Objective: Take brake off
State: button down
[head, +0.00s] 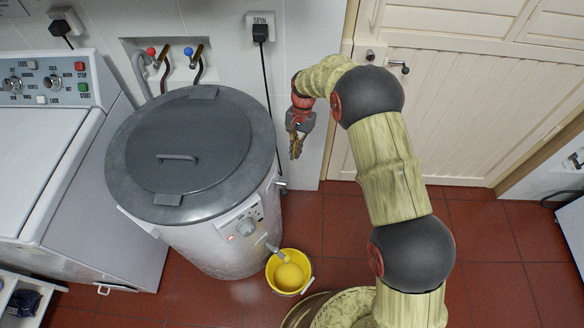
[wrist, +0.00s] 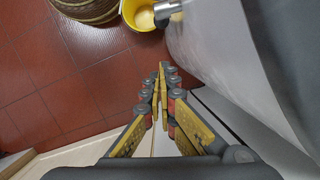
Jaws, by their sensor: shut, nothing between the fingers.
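My gripper (head: 296,152) hangs fingers down to the right of the round grey spin drum (head: 225,245), near the white wall. It is shut and empty; in the wrist view its fingertips (wrist: 161,80) meet. A small grey stub (head: 281,186) sticks out from the drum's right side, below the gripper in the head view; I cannot tell whether it is the brake. The dark lid (head: 200,135) with its bar handle covers the drum. The wrist view shows the drum's pale side (wrist: 210,60) at the right, apart from the fingers.
A yellow bucket (head: 277,287) stands under the drum's spout (head: 273,249). A round woven basket (head: 300,312) is partly hidden by my arm. A white washing machine (head: 45,150) stands at the left. A plug with a black cord (head: 265,80) hangs behind. Red floor tiles (head: 480,235) are clear at the right.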

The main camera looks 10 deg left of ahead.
aim_at(283, 189)
jog(key=s+a+f+b, duration=0.1)
jog(key=s+f+b, duration=0.3)
jog(key=f, duration=0.5)
jog(key=shift+s+a, duration=0.4)
jog(key=shift+s, duration=0.65)
jog(key=shift+f, duration=0.1)
jog(key=shift+s+f+g+p, duration=0.2)
jog(key=shift+g+p, duration=0.2)
jog(key=shift+g, duration=0.3)
jog(key=shift+s+f+g+p, duration=0.1)
jog(key=shift+f+g+p, duration=0.1)
jog(key=shift+g+p, duration=0.35)
jog(key=shift+s+f+g+p, duration=0.3)
jog(key=shift+s+g+p, duration=0.1)
jog(key=shift+g, duration=0.75)
jog(key=shift+s, duration=0.1)
jog(key=shift+s+f, duration=0.4)
